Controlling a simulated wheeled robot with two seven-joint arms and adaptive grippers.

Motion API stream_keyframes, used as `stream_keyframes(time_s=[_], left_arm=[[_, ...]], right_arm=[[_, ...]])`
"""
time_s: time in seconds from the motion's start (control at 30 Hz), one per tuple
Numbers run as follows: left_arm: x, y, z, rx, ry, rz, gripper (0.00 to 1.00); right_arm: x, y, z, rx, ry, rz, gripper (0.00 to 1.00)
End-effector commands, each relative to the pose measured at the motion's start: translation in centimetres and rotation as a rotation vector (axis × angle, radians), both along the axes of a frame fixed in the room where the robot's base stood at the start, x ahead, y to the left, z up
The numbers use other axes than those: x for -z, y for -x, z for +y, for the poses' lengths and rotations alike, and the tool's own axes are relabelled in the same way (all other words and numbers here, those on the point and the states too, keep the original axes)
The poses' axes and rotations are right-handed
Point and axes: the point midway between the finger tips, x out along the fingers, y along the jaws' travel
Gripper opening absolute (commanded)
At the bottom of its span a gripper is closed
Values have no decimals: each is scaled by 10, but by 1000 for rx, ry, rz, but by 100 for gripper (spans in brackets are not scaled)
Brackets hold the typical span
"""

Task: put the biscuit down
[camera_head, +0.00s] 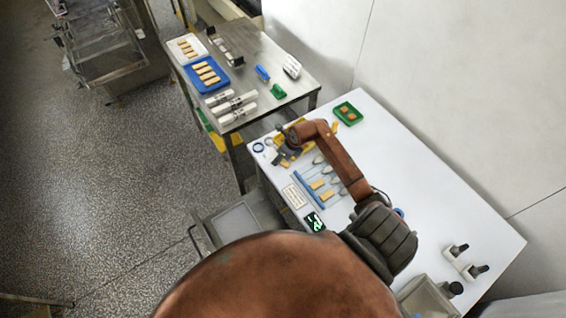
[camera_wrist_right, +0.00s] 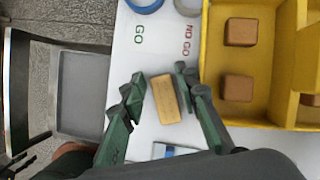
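A tan rectangular biscuit (camera_wrist_right: 166,99) shows in the right wrist view, slightly tilted between the fingers of my right gripper (camera_wrist_right: 161,82). Narrow gaps show between the fingertips and the biscuit's sides, so the fingers look open around it. It appears to be at the white table's surface, below the GO and NO GO lettering. In the head view my right gripper (camera_head: 286,153) is over the far left end of the white table, and the biscuit there cannot be made out. My left gripper is not in view.
A yellow divided tray (camera_wrist_right: 208,75) with brown blocks stands right of the gripper. A blue ring (camera_wrist_right: 145,4) lies beyond it. A rack with a blue bar (camera_head: 309,190), a green tray (camera_head: 336,116) and a dark display (camera_head: 314,222) share the table (camera_head: 440,205).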

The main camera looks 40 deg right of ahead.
Motion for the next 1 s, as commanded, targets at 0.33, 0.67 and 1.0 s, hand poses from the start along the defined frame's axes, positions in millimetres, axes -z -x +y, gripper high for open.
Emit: stream_keyframes(time_s=[0.33,0.67,1.0], left_arm=[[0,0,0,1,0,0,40],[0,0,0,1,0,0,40],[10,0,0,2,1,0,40]], right_arm=[[0,0,0,0,0,0,14],[-1,0,0,0,0,-1,6],[-24,-1,-2,-2,5,-4,6]])
